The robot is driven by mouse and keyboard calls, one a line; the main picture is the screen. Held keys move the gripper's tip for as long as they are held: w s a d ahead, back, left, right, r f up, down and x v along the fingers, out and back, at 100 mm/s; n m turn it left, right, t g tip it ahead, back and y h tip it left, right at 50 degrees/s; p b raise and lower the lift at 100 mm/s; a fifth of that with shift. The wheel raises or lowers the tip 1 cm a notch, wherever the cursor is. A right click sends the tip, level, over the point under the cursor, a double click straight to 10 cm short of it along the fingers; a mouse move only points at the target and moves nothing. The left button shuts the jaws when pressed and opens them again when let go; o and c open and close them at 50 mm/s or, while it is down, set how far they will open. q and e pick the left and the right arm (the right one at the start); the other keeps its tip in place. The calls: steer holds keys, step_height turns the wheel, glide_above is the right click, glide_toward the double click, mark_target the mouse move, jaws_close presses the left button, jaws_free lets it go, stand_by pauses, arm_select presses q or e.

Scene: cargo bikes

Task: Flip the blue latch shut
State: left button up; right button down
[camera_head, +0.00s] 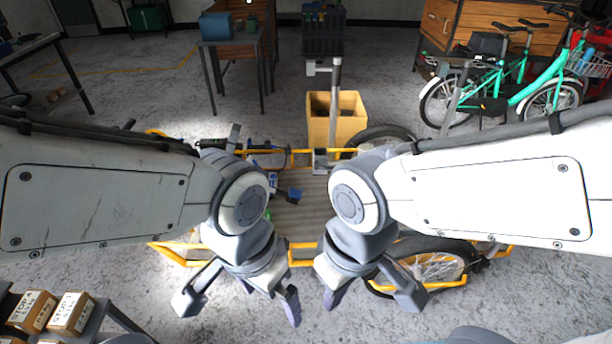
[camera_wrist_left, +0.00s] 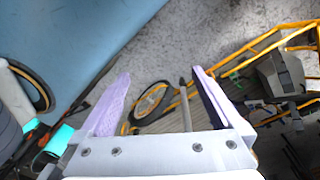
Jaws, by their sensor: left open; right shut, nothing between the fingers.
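A small blue part (camera_head: 294,194), which may be the blue latch, shows on the slatted bed of the cargo bike (camera_head: 300,220) between my arms. It is too small to tell whether it is flipped shut. My left gripper (camera_head: 240,300) is open and empty, over the bike's near side, apart from the blue part. In the left wrist view its two fingers (camera_wrist_left: 160,95) are spread, with floor and part of a yellow-framed bike beyond them. My right gripper (camera_head: 370,294) is shut and empty, also at the near side. My arms hide much of the bike.
A yellow open box (camera_head: 336,118) stands at the far side of the bike. A green bicycle (camera_head: 510,90) is at the back right, and a small table with a blue box (camera_head: 217,26) at the back left. Labelled cartons (camera_head: 72,312) sit at the near left.

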step_height(320, 180, up, 17)
steer(key=p, duration=1.3)
steer(key=shift+p, duration=0.4)
steer(key=shift+f, duration=0.1)
